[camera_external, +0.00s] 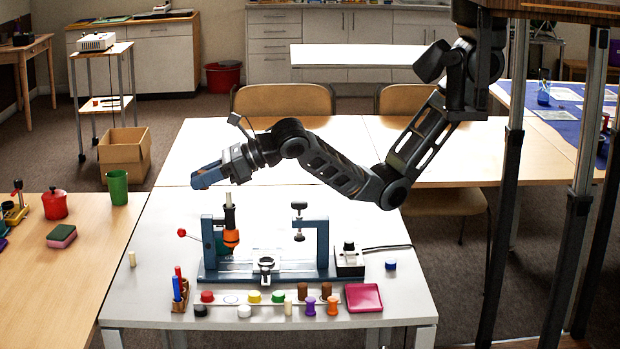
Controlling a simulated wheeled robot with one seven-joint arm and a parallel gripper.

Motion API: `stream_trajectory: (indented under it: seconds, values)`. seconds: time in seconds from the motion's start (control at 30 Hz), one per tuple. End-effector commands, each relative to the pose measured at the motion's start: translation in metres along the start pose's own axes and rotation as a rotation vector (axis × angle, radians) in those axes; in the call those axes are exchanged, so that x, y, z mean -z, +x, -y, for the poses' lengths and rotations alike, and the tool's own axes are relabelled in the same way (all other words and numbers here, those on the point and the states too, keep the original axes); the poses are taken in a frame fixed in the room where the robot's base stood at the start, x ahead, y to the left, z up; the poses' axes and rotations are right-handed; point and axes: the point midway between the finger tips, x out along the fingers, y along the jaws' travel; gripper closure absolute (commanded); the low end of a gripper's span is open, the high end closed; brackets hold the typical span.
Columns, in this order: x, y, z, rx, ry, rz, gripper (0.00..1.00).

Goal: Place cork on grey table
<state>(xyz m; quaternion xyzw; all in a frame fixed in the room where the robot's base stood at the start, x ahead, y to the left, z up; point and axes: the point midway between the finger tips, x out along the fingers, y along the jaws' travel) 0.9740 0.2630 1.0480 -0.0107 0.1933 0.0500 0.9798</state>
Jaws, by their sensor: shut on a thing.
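The grey table (405,300) stands in the front middle, with a light top. My gripper (207,177) is above its far left part, left of the bench press, with blue fingers pointing left and down. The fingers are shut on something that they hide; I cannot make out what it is. Two brown cork-like stoppers, a left one (302,291) and a right one (326,290), stand in the row at the table's front. A pale cylinder (132,259) stands at the table's left edge and another pale one (288,306) stands in the front row.
A blue and grey press (320,250) with an orange part (231,238) fills the table's middle. Coloured caps, a small wooden holder (180,300) and a pink tray (364,298) stand in front. The table's right side is mostly clear around a blue cap (391,266).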

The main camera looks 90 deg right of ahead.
Motion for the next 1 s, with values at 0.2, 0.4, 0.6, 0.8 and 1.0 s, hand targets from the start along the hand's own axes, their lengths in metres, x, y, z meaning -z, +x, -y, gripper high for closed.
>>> stream_trajectory:
  seconds: [0.2,0.4,0.6,0.8,1.0]
  values:
    - [0.006,-0.014,-0.049,-0.072,-0.029,-0.002,1.00]
    - [0.038,-0.006,-0.059,-0.087,-0.036,-0.010,1.00]
    - [0.088,0.014,-0.059,-0.086,-0.037,-0.010,1.00]
    - [0.146,0.039,-0.059,-0.086,-0.038,-0.008,1.00]
    - [0.178,0.053,-0.059,-0.086,-0.035,-0.004,1.00]
